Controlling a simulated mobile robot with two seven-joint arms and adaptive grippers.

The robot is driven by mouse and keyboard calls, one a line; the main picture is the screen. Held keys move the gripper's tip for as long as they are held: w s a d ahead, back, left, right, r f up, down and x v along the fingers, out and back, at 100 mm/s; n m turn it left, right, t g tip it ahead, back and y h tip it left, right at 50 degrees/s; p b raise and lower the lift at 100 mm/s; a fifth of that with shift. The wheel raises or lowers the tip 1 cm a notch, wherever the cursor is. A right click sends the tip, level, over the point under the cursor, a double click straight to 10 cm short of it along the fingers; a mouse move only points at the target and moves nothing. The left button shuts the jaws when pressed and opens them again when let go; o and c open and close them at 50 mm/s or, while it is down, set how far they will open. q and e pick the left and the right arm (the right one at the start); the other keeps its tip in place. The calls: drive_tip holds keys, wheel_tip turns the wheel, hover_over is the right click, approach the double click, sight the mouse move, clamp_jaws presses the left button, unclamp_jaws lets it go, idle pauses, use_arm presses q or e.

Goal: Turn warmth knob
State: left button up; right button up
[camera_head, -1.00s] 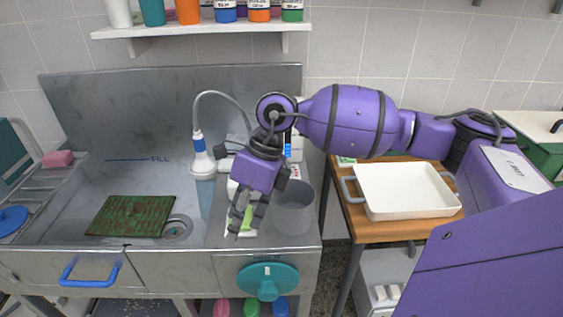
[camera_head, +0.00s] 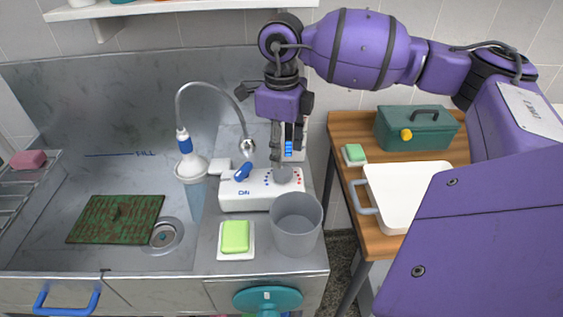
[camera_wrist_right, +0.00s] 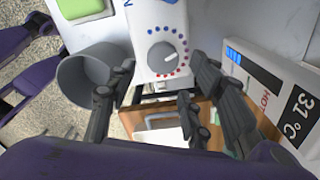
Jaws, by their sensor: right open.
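The warmth knob is a grey round dial (camera_wrist_right: 163,56) with a white pointer line, ringed by blue and red dots, on a white control unit (camera_head: 238,196). In the head view the knob (camera_head: 284,175) shows just under my right gripper (camera_head: 284,158), which points down at it. In the wrist view the open fingers of my right gripper (camera_wrist_right: 160,88) stand apart on either side, nearer the camera than the knob. I cannot tell whether they touch it. My left gripper is not in view.
A grey cup (camera_head: 297,226) stands close in front of the unit, beside a green sponge (camera_head: 235,236) on a white dish. A display reading 31 °C (camera_wrist_right: 299,103) stands behind the unit.

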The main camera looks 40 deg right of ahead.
sight(282, 171)
drive_tip(key=f, duration=0.3)
drive_tip(key=shift+s+a, duration=0.1)
drive_tip(key=shift+s, duration=0.15)
wheel_tip(282, 171, down, 2)
drive_tip(key=shift+w+f, duration=0.1)
drive_tip(key=shift+f, duration=0.55)
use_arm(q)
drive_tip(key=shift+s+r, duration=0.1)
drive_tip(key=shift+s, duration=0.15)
use_arm(e)
drive_tip(key=c, duration=1)
